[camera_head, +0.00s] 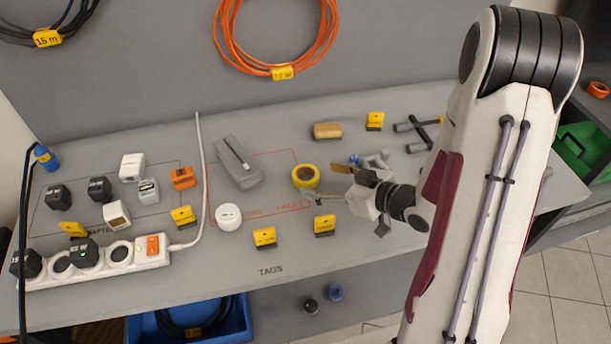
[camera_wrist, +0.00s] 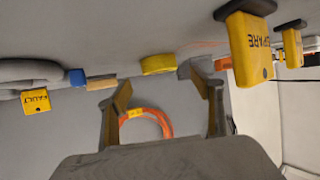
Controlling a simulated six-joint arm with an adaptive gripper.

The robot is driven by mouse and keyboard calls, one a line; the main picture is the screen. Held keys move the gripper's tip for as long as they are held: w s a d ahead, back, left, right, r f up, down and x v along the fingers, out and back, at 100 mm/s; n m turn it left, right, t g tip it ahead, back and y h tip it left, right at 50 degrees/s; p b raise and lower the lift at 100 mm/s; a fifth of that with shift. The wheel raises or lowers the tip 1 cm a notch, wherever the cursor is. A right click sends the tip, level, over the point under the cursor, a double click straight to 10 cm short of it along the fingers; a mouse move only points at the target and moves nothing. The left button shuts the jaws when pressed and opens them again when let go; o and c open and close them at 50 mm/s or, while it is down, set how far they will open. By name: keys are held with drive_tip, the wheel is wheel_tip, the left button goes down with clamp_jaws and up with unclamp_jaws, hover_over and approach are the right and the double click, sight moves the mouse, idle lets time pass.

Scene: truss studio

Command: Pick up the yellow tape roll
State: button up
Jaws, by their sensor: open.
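The yellow tape roll (camera_head: 306,177) lies on the grey bench, at the right edge of the orange-outlined area in the head view. Its visible top shows a dark centre. In the wrist view the tape roll (camera_wrist: 158,64) shows side-on as a yellow band, just beyond the fingertips and between them. My gripper (camera_head: 333,185) is just right of the roll, low over the bench, with its fingers pointing left at it. In the wrist view my gripper (camera_wrist: 162,85) is open and empty, its two fingers spread apart. The roll is not held.
A grey tool (camera_head: 238,164) and a white roll (camera_head: 229,217) lie to the left. Yellow tags (camera_head: 325,225) stand in front, one large and close in the wrist view (camera_wrist: 252,50). A blue-ended item (camera_head: 372,160) and a tan block (camera_head: 327,130) are behind.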

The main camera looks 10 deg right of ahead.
sight(299, 172)
drive_tip(key=shift+w+a, duration=0.1)
drive_tip(key=shift+x, duration=2.45)
drive_tip(key=shift+w+r, duration=0.1)
drive_tip(key=c, duration=1.2)
